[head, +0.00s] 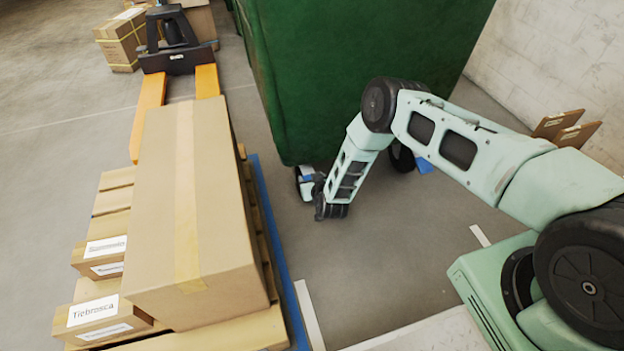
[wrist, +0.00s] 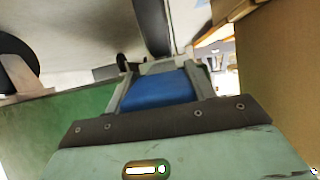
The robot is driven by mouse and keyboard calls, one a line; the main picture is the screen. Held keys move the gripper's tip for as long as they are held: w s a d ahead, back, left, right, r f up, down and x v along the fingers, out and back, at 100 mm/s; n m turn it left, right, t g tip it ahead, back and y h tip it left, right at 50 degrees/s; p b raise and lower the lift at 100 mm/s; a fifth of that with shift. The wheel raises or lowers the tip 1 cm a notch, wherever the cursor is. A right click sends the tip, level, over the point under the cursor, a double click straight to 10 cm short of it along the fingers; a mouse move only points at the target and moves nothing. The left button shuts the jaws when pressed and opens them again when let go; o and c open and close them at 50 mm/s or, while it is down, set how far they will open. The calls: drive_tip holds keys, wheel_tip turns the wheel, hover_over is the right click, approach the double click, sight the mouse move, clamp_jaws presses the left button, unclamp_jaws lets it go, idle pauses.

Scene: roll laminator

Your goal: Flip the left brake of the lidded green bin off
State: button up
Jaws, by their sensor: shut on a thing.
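The green bin (head: 330,60) stands at the top middle of the head view; its lid is not in view. Its left caster (head: 303,187) is under the near left corner, partly hidden by my gripper (head: 319,186). My gripper reaches down low beside that caster. In the wrist view my gripper (wrist: 158,85) is shut on the blue left brake pedal (wrist: 160,91), which fills the space between the fingers. The pedal's exact tilt is hard to tell. The right brake (head: 424,166) shows as a blue tab by the right caster (head: 401,156).
A pallet with a tall cardboard box (head: 215,200) stands close to the left of my gripper, on a blue-edged base (head: 278,240). A pallet truck (head: 175,60) is behind it. A pale wall (head: 560,60) is at the right. The floor in front of the bin is clear.

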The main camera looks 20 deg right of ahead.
drive_tip(key=o, duration=1.4)
drive_tip(key=shift+w+r, duration=0.15)
drive_tip(key=shift+r, duration=0.05)
drive_tip(key=p+v, duration=0.6)
drive_tip(key=v, duration=1.1)
drive_tip(key=shift+s, duration=0.35)
